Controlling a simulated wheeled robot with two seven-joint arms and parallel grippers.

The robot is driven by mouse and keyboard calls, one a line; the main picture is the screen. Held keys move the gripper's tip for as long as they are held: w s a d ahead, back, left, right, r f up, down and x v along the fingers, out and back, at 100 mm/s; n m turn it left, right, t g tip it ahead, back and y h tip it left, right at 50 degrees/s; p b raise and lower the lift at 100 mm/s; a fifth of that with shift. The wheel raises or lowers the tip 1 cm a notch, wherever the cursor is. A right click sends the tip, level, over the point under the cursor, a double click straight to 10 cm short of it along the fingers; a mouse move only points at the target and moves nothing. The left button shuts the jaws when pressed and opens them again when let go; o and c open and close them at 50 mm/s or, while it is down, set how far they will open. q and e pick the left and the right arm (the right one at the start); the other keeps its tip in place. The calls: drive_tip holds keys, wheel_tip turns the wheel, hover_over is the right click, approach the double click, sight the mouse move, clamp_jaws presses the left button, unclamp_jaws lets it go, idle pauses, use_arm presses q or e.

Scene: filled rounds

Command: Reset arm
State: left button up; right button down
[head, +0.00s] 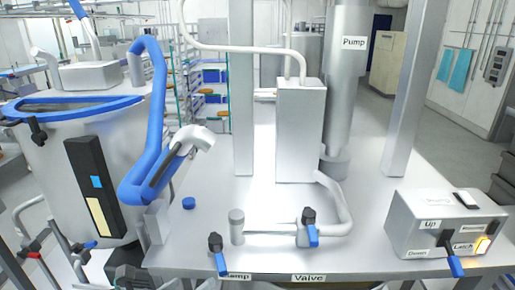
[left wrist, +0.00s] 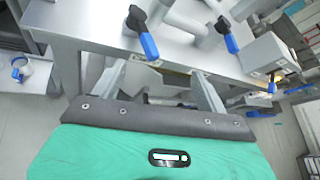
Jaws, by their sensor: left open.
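My left gripper (left wrist: 160,70) shows in the left wrist view. Its two grey fingers stand wide apart with nothing held between them. They point toward the front edge of the metal table (left wrist: 85,20), beneath the blue-handled valves. In the head view, dark and grey parts show low at the left front of the table, but I cannot make out the fingers there. My right gripper is in neither view.
A metal tank (head: 110,140) with a bent blue pipe (head: 155,110) stands left. A pump column (head: 345,90) rises behind.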

use_arm(q)
drive_tip(key=s+a+f+n+g+y, duration=0.2)
drive_tip(key=s+a+f+n+g, duration=0.2)
drive_tip(key=s+f+n, duration=0.95)
drive_tip(key=s+a+f+n+g+y, duration=0.3)
drive_tip(key=s+a+f+n+g, duration=0.3)
drive_tip(key=n, duration=1.5)
wheel_tip(320, 180, down, 35)
drive_tip(key=d+b, duration=0.2)
drive_tip(key=b, duration=0.2)
drive_tip(key=s+a+f+b, duration=0.1)
drive_tip(key=s+a+f, duration=0.1)
drive_tip(key=s+f, duration=0.7)
drive_tip(key=s+a+f+g+b, duration=0.1)
drive_tip(key=s+f+b, duration=0.1)
drive_tip(key=s+f, duration=0.8)
wheel_tip(320, 180, down, 5)
drive_tip(key=shift+s+a+r+m, duration=0.15)
drive_tip(key=shift+a+m, duration=0.25)
drive_tip(key=shift+m, duration=0.05)
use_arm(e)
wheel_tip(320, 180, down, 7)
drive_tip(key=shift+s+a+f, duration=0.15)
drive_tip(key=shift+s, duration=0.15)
